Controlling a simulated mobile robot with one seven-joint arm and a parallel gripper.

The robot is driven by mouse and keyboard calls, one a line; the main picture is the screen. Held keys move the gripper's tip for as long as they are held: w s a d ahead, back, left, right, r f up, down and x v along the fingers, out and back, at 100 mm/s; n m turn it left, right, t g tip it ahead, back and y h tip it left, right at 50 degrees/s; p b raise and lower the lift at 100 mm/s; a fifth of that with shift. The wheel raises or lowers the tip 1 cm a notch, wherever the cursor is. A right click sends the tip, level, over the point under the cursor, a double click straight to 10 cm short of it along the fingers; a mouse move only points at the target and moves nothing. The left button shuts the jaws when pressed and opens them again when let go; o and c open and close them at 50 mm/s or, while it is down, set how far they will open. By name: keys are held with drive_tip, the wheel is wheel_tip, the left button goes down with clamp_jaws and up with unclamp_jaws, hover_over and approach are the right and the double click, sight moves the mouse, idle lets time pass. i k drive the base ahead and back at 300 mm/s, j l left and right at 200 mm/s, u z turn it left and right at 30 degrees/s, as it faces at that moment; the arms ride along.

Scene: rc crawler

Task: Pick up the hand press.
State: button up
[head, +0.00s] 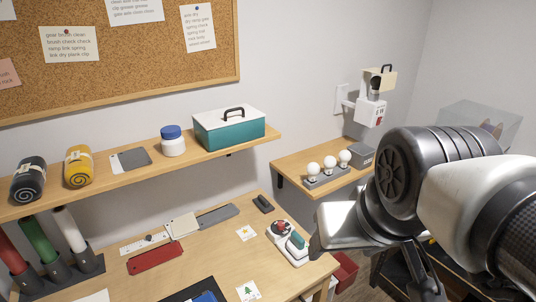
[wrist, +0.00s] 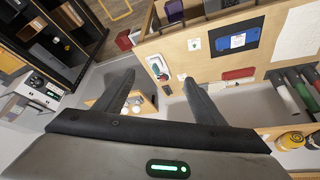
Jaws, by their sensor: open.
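What looks like the hand press, a white body with a green handle and a red and black round part (head: 289,243), sits at the right end of the wooden workbench (head: 222,256). In the wrist view the same press (wrist: 157,68) shows small, beyond and between my fingertips. My gripper (wrist: 159,77) is open with nothing between its fingers, and is well apart from the press. In the head view my arm fills the right side and partly hides the gripper.
Beside the press lie a flower card (head: 245,233), a tree card (head: 248,291) and a dark small object (head: 263,204). A red case (head: 155,258) lies further left. A shelf above holds a teal toolbox (head: 229,131). A side shelf carries several bulbs (head: 313,170).

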sight(296, 247)
drive_tip(key=k+l+u, duration=0.1)
drive_tip(key=k, duration=0.25)
drive_tip(key=i+l+u, duration=0.45)
drive_tip(key=l, duration=0.2)
drive_tip(key=i+l+u, duration=0.25)
drive_tip(key=l, duration=0.15)
drive_tip(key=i+l+u, duration=0.2)
drive_tip(key=l, duration=0.2)
drive_tip(key=k, duration=0.05)
